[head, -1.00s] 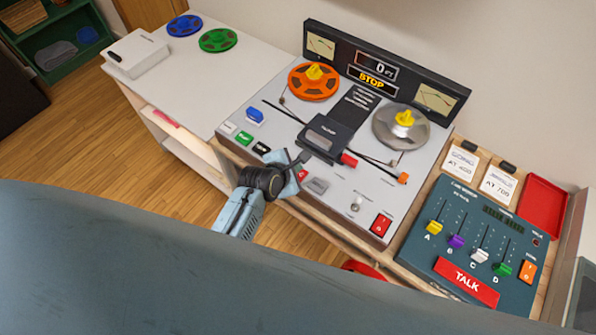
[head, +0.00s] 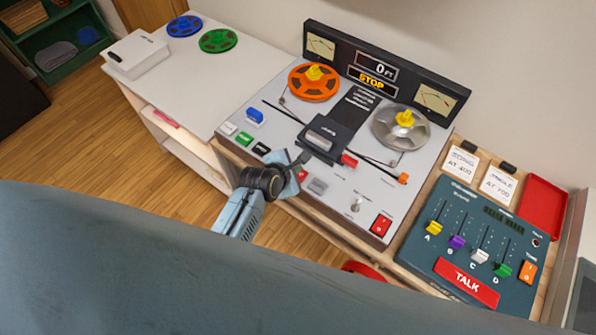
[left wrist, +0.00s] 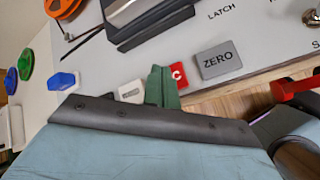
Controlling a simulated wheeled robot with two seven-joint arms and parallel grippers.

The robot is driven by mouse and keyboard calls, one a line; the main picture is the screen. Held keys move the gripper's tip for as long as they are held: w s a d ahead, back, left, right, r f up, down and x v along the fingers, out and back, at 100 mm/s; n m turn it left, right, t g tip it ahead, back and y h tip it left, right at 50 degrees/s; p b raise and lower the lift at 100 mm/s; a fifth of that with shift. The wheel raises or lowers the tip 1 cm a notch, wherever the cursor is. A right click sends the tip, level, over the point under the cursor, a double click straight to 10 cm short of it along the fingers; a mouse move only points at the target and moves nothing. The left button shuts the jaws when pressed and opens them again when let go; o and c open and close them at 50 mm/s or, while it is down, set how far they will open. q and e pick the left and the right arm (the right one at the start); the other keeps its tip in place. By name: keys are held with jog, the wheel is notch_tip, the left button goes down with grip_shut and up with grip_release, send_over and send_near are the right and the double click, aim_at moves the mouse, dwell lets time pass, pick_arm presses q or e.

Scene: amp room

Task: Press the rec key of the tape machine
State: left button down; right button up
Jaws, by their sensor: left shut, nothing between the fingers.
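The tape machine (head: 335,150) stands on the desk, its display (head: 371,80) reading STOP. The red rec key (head: 303,174) is in its front key row, partly hidden by my left gripper (head: 303,158). In the left wrist view the rec key (left wrist: 179,75) shows only a white C. My left gripper's shut fingers (left wrist: 162,88) stand in front of its left part, with nothing held. I cannot tell whether they touch the key. The grey ZERO key (left wrist: 219,61) is just right of it. My right gripper is not in view.
White, green and black keys (head: 245,138) lie left of the gripper, with a blue key (head: 255,116) behind them. A dark head block (head: 325,138) is close behind the fingertips. A red switch (head: 381,225) and a mixer panel (head: 475,245) are to the right.

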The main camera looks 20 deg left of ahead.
pick_arm(q)
jog(key=shift+f, duration=0.1)
dwell(0.6)
jog(key=shift+f, duration=0.35)
jog(key=shift+f+b, duration=0.3)
jog(key=shift+f, duration=0.2)
dwell(0.5)
jog(key=shift+r, duration=0.1)
jog(key=shift+r+p, duration=0.85)
jog(key=shift+p, duration=0.25)
notch_tip(320, 180, up, 5)
jog(key=p, duration=0.5)
jog(key=shift+p, duration=0.35)
dwell(0.4)
